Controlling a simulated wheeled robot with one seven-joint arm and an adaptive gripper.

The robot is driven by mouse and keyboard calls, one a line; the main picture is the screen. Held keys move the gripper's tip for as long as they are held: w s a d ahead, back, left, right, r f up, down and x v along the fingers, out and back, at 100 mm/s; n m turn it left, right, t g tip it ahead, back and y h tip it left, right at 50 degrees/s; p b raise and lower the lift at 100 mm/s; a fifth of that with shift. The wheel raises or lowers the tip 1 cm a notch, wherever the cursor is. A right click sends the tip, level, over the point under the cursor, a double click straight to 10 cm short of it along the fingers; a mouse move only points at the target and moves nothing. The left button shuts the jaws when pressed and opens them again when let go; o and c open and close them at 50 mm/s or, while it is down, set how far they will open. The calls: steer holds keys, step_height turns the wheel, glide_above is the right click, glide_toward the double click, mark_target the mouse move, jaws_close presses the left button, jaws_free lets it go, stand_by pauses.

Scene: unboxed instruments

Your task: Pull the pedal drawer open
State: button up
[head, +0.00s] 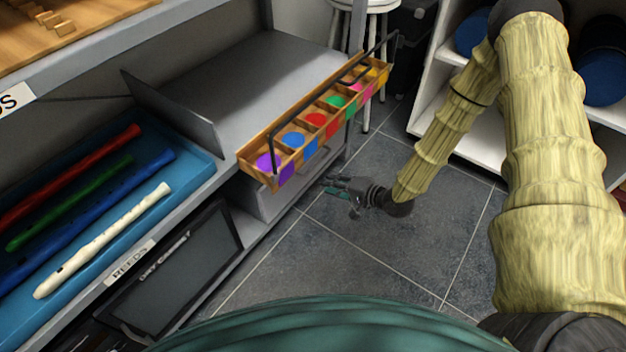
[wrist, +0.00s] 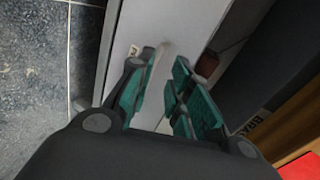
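The drawer (head: 278,200) is a light grey box front low in the shelf unit, below the wooden rack; I take it as the pedal drawer. Its pale front (wrist: 178,22) fills the upper middle of the wrist view, with a small label whose text I cannot read. My gripper (head: 335,186) is low over the floor, close to the drawer front. In the wrist view my gripper (wrist: 164,72) has its teal pads apart, with a pale, handle-like piece (wrist: 166,50) near the fingertips. I cannot tell whether the pads touch it.
A wooden rack (head: 243,156) with coloured compartments and a dark handle juts out above the drawer. A blue tray (head: 190,150) of recorders lies at left, above a dark case (head: 190,275). A white shelf (head: 480,125) stands at right. The tiled floor (head: 370,255) is clear.

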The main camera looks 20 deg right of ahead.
mark_target(313, 167)
steer(key=shift+m+t+y, duration=0.5)
steer(key=shift+t+y, duration=0.2)
steer(key=shift+w+a+f+b, duration=0.55)
steer(key=shift+w+f+b, duration=0.25)
steer(key=shift+w+b, duration=1.05)
steer(key=shift+w+a+f+b, duration=0.65)
steer(key=shift+w+b, duration=0.85)
steer(key=shift+w, duration=0.6)
steer(key=shift+w+a+f+b, duration=0.45)
steer(key=shift+w+f+b, duration=0.45)
steer(key=shift+w+b, duration=0.95)
steer(key=shift+w, duration=0.15)
steer(key=shift+c, duration=0.4)
jaws_close()
